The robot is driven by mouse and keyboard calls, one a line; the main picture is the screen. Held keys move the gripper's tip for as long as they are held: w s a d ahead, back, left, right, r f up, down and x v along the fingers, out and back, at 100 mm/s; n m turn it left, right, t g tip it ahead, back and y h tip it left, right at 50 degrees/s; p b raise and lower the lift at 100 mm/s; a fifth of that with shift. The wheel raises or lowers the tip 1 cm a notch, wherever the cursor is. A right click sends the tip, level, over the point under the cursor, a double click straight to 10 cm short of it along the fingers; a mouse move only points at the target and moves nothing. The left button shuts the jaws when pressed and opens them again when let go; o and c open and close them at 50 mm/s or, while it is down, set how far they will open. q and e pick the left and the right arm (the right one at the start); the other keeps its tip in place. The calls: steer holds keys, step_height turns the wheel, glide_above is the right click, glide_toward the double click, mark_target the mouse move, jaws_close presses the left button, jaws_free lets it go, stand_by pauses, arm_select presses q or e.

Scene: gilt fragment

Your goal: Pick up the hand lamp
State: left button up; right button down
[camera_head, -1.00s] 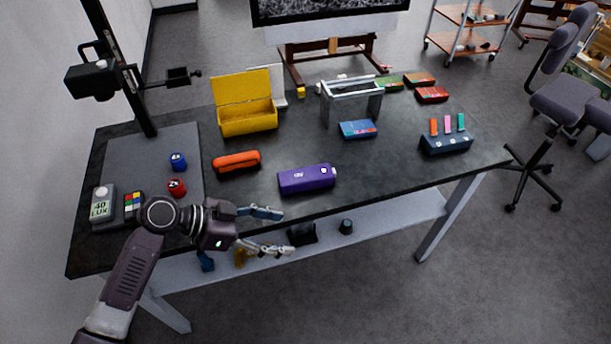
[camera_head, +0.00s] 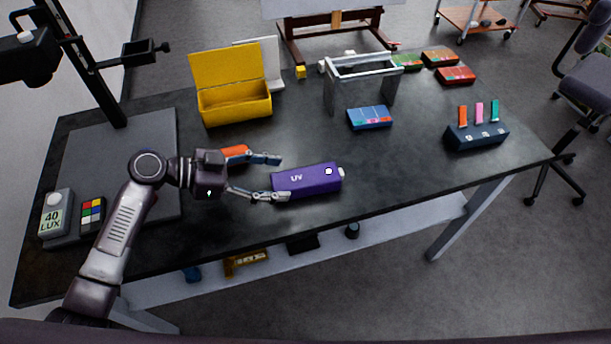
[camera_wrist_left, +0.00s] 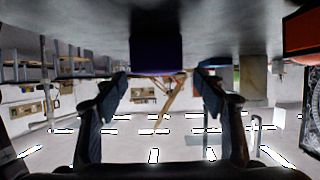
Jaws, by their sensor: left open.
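The hand lamp is a purple block marked "UV" (camera_head: 309,180), with a small light-coloured knob at its right end. It lies on the dark table near the front edge. My left gripper (camera_head: 275,178) is open at the lamp's left end. One finger is just behind that end; the other overlaps its front left corner in the picture. I cannot tell whether they touch. In the left wrist view the purple lamp (camera_wrist_left: 156,52) appears between the open fingers (camera_wrist_left: 162,84). My right gripper is not in view.
An orange case (camera_head: 235,152) lies behind my left gripper, partly hidden. A yellow open box (camera_head: 234,104), a blue box (camera_head: 369,117) and a metal frame (camera_head: 361,72) stand farther back. A dark holder with coloured sticks (camera_head: 476,136) is at right. The table right of the lamp is clear.

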mark_target(299, 178)
arm_select(q)
steer(key=d, duration=0.1)
steer(key=d+p, duration=0.1)
steer(key=shift+d+f, duration=0.2)
steer(key=shift+d, duration=0.1)
steer(key=shift+p+x, duration=0.9)
steer(key=shift+x, duration=0.2)
steer(key=shift+p+x, duration=0.35)
steer(key=shift+x, duration=0.85)
steer(key=shift+w+d+f, duration=0.15)
steer(key=shift+w+d, duration=0.05)
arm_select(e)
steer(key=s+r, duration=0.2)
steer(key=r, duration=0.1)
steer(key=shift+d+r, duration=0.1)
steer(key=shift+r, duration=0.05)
arm_select(q)
steer(key=shift+c, duration=0.2)
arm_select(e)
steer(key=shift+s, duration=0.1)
arm_select(q)
steer(key=c, duration=1.3)
steer(key=shift+c, duration=0.9)
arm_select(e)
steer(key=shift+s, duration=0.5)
